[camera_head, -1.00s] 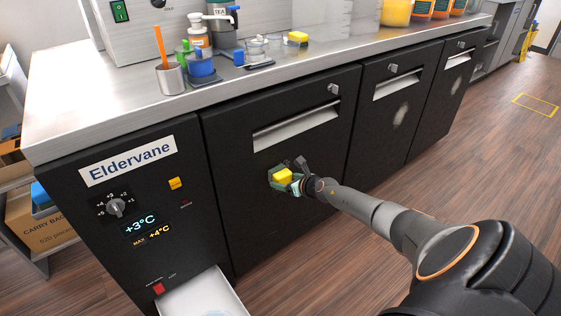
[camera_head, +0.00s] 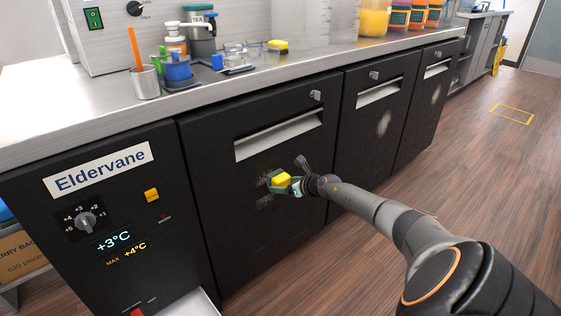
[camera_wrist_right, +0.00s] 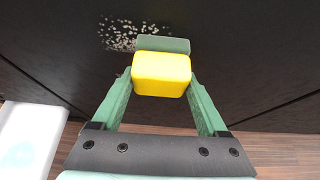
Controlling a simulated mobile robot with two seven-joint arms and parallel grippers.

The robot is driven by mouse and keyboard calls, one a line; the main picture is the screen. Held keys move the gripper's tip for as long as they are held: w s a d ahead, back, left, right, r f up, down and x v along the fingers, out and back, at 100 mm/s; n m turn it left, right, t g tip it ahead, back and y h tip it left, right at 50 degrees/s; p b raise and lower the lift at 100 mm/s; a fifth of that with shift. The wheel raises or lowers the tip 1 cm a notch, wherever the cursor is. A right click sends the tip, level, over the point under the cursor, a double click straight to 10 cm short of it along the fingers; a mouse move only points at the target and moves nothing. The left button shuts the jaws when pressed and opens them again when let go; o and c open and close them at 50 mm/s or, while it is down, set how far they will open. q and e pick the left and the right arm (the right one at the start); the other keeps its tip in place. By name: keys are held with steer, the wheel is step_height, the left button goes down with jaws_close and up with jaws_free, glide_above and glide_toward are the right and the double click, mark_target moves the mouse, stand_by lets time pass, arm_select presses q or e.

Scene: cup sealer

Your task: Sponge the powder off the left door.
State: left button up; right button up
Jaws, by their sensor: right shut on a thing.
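The left door (camera_head: 235,225) is black with a silver handle slot near its top. In the right wrist view the sponge (camera_wrist_right: 161,75) sits between the green fingers, pad facing the door, beside the powder's right edge. I cannot tell whether the pad touches the door. My left gripper is out of view.
Two more black doors to the right carry pale smudges (camera_head: 384,122) (camera_head: 436,93). The steel counter (camera_head: 65,105) above holds cups, bottles and another yellow sponge (camera_head: 278,46). A white open bin or drawer (camera_wrist_right: 28,140) juts out low at the left.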

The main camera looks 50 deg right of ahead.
steer(key=d+b, duration=0.3)
steer(key=b, duration=0.1)
steer(key=shift+s+d+r, duration=0.15)
steer(key=shift+s+d, duration=0.1)
steer(key=shift+d, duration=0.15)
steer(key=s+p, duration=0.3)
steer(key=s, duration=0.3)
steer(key=shift+a, duration=0.4)
steer(key=shift+s, duration=0.1)
